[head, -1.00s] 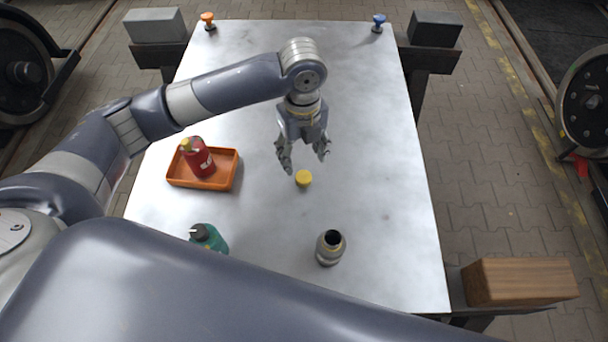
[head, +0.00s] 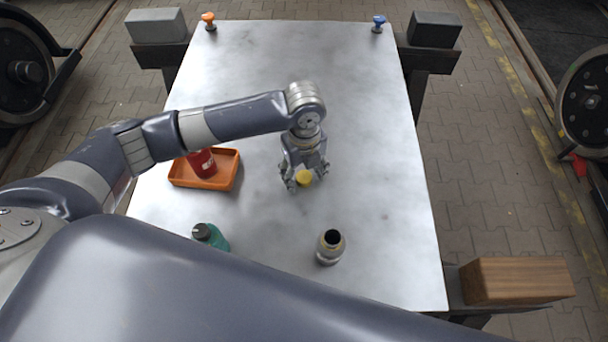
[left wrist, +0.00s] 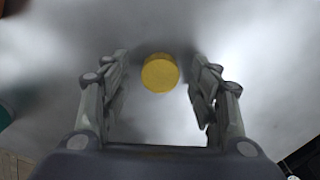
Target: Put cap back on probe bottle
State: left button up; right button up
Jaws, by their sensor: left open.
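The yellow cap (head: 304,177) lies on the metal table. It also shows in the left wrist view (left wrist: 160,73), centred ahead of the fingers. My left gripper (head: 304,183) is open and low over the table, with its fingers on either side of the cap in the head view. In the left wrist view my gripper (left wrist: 160,88) shows a clear gap between each finger and the cap. A metallic bottle (head: 330,247) with a dark open mouth stands upright nearer the front right; I take it as the probe bottle. My right gripper is not in view.
An orange tray (head: 230,179) holding a red bottle (head: 203,164) is on the left, partly behind my arm. A teal bottle (head: 212,238) with a grey cap stands at the front left. A wooden block (head: 515,280) is off the right edge. The table's right side is clear.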

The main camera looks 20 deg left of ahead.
aim_at(304, 176)
pick_arm(q)
jog(key=c, duration=0.8)
jog(key=shift+c, duration=0.2)
jog(key=shift+r, duration=0.55)
notch_tip(304, 176, up, 3)
jog(key=shift+w+f+b, duration=0.1)
jog(key=shift+f+b, duration=0.1)
jog(key=shift+b, duration=0.2)
jog(key=s, duration=0.5)
jog(key=s+r+b, duration=0.1)
jog(key=s, duration=1)
jog(key=shift+s+d+r, duration=0.1)
jog(key=shift+r, duration=0.05)
